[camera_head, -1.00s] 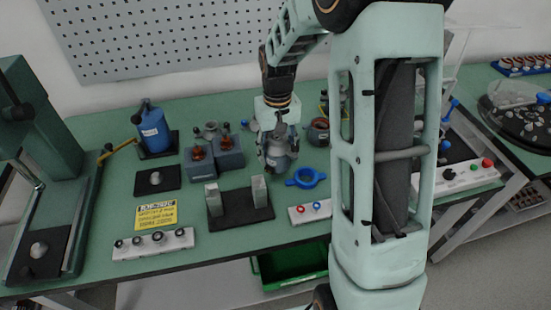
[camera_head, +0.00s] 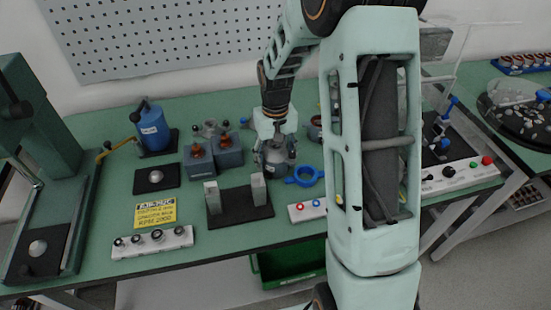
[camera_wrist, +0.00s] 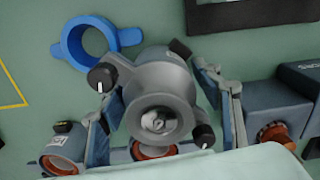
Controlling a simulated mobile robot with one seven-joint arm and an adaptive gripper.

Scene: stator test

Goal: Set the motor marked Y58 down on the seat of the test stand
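A grey motor (camera_wrist: 160,105) with a round hub and two black knobs fills the middle of the wrist view, and it shows on the bench in the head view (camera_head: 276,160). My gripper (camera_wrist: 161,92) has one finger on each side of it. The fingers are very close to its sides, but I cannot tell whether they press on it. The label on it is too small to read, so Y58 is not confirmed. The apparent test stand (camera_head: 470,176), with blue clamps and a button panel, is at the right; my arm hides part of it, including the seat.
A blue ring with handles (camera_wrist: 95,42) lies close to the motor. Another motor (camera_wrist: 65,152) stands near it. A black cradle with two posts (camera_head: 240,207) is in front. Grey blocks with copper tops (camera_head: 228,153) stand left of my gripper. A press (camera_head: 50,150) is at far left.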

